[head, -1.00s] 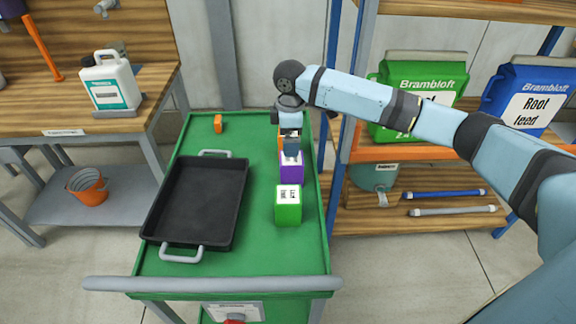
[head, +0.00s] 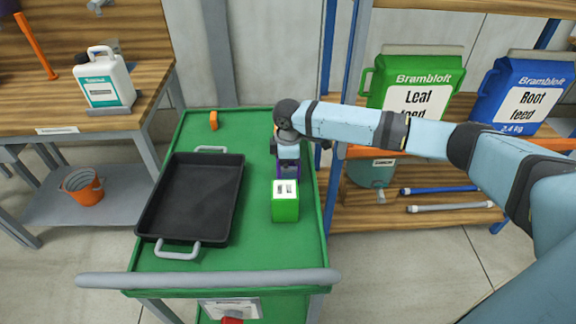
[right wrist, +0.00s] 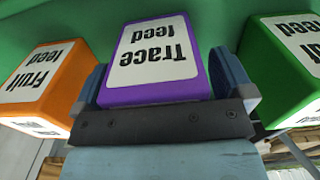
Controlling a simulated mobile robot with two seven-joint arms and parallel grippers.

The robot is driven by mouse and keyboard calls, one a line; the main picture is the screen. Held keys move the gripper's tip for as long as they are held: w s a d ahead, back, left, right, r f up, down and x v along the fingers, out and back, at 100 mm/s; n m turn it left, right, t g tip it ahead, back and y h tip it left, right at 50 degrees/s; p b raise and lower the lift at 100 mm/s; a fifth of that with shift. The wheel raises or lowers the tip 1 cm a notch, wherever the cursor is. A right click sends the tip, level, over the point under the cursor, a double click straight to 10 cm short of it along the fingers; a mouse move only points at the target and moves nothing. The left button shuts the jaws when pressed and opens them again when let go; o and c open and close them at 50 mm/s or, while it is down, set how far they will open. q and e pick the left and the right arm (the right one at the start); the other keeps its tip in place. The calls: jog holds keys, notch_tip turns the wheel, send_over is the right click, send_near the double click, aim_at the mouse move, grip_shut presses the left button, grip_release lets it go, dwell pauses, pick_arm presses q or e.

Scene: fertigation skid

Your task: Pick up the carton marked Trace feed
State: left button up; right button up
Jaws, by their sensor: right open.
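The purple carton marked Trace feed (right wrist: 155,70) stands upright between the fingers of my right gripper (right wrist: 166,80) in the right wrist view. The gripper is open, with one finger on each side of the carton. I cannot tell whether either finger touches it. In the head view my right gripper (head: 285,164) comes down over the purple carton (head: 291,171) and hides most of it. My left gripper is not in view.
An orange Fruit feed carton (right wrist: 44,84) and a green carton (right wrist: 290,68) flank the purple one closely; the green carton (head: 285,203) is nearer the cart's front. A black tray (head: 192,200) fills the left of the green cart top (head: 240,255).

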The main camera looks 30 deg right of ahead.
jog(key=shift+r, duration=0.1)
jog(key=c, duration=1.2)
